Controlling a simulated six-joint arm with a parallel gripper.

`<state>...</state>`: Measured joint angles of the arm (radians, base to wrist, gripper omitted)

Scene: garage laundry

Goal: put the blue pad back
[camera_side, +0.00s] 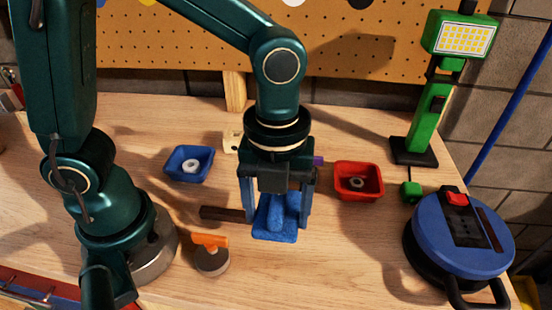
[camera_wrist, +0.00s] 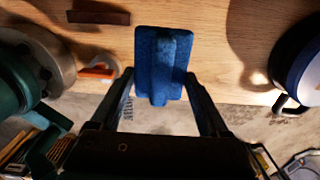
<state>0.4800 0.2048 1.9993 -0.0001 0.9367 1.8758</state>
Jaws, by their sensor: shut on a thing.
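The blue pad (camera_side: 275,232) is a flat, rough-looking block with a raised rounded ridge or grip on top. It is between the fingers of my gripper (camera_side: 277,205), which points down over the middle of the bench and is shut on it. In the wrist view the pad (camera_wrist: 150,45) lies ahead of my gripper (camera_wrist: 160,76), with one finger on each side of its near end. The fingers and wrist hide part of it in the side view. I cannot tell whether its underside touches the bench.
A dark brown bar (camera_side: 223,214) lies left of the pad, and an orange-handled round tool (camera_side: 211,261) front-left. A blue bin (camera_side: 189,176) and a red bin (camera_side: 358,195) each hold a ring. A blue cable reel (camera_side: 440,236) and a green lamp (camera_side: 428,115) stand right.

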